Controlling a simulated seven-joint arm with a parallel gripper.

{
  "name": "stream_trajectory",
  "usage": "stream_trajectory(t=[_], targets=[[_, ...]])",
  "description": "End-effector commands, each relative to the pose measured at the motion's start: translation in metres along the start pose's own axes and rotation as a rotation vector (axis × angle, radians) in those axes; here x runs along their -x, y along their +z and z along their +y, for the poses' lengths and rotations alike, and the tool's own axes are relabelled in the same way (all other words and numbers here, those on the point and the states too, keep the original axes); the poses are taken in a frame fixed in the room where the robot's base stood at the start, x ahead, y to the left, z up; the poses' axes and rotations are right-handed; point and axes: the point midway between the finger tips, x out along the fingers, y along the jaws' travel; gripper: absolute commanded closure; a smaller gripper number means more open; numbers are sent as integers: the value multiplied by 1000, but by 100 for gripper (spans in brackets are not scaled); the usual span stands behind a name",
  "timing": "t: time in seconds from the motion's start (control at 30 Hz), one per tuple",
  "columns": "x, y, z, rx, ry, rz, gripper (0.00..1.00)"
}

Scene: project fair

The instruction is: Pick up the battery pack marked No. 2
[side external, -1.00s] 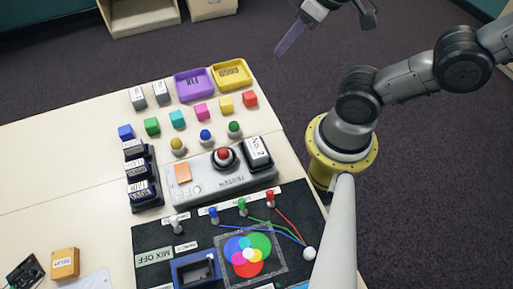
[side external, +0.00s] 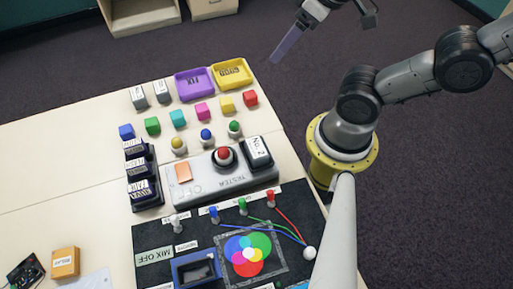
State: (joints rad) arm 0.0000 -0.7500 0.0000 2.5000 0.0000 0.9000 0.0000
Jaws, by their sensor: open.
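The battery pack marked No. 2 (side external: 258,150) is a dark block with a white label on top. It sits at the right end of the grey tester (side external: 215,188), beside the red button (side external: 224,155). My gripper (side external: 276,57) is open and empty, in the air at the top of the side external view, beyond the yellow tray. It is well away from the pack. Its fingers overlap in this view, so the gap between them is hidden.
A purple tray (side external: 180,96) and a yellow tray (side external: 217,87) stand at the table's back edge. Several coloured cubes and knobs lie between them and the tester. A dark rack (side external: 143,178) stands left of it. A black mat (side external: 150,236) with wires lies in front.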

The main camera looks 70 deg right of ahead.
Motion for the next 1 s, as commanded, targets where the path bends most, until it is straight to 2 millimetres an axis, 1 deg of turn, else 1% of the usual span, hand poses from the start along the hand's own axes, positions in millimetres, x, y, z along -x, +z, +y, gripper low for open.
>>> stream_trajectory(t=[0.07, 0.33, 0.47, 0.57, 0.67, 0.77, 0.8, 0.87, 0.9, 0.97, 1.0], targets=[[0, 0, 0, 0, 0, 0, 22], [0, 0, 0, 5, 0, 0, 22], [0, 2, 0, 90, -1, -11, 22], [4, 4, 0, 253, -4, -31, 22], [11, 1, -2, 488, -22, -67, 22], [16, -4, -11, 776, -73, -111, 22], [18, -7, -17, 900, -101, -128, 22], [20, -11, -26, 1094, -150, -150, 22], [22, -14, -34, 1228, -187, -164, 22], [24, -18, -48, 1438, -250, -180, 22], [26, -20, -59, 1586, -298, -191, 22]])
